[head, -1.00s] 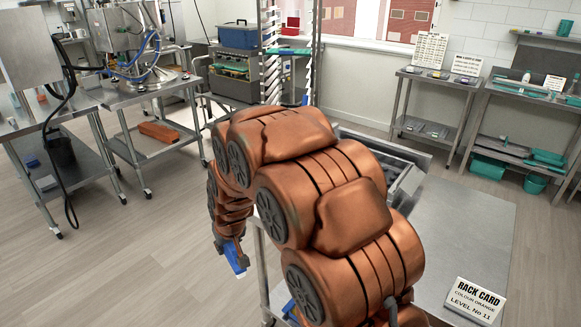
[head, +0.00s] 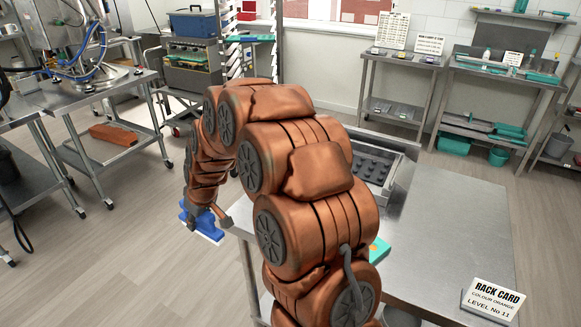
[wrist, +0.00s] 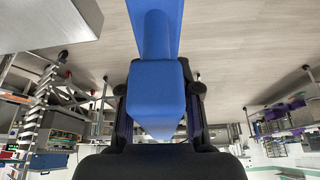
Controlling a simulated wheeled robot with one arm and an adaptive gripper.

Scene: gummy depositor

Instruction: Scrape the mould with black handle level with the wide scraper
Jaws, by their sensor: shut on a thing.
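A blue scraper (head: 203,226) with a pale lower edge hangs from my gripper (head: 200,212), left of the steel table and over the floor. In the wrist view the blue scraper handle (wrist: 157,85) sits between the two dark fingers of my gripper (wrist: 157,105), which are shut on it. A dark mould (head: 374,170) with rows of round cavities lies in a metal frame at the table's far side. My arm hides part of it, and I cannot see a black handle.
The steel table (head: 450,220) has bare room on its right, with a rack card (head: 493,298) near the front. A green item (head: 378,250) shows partly behind my arm. A depositor machine (head: 75,50) stands at the left; shelves line the back wall.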

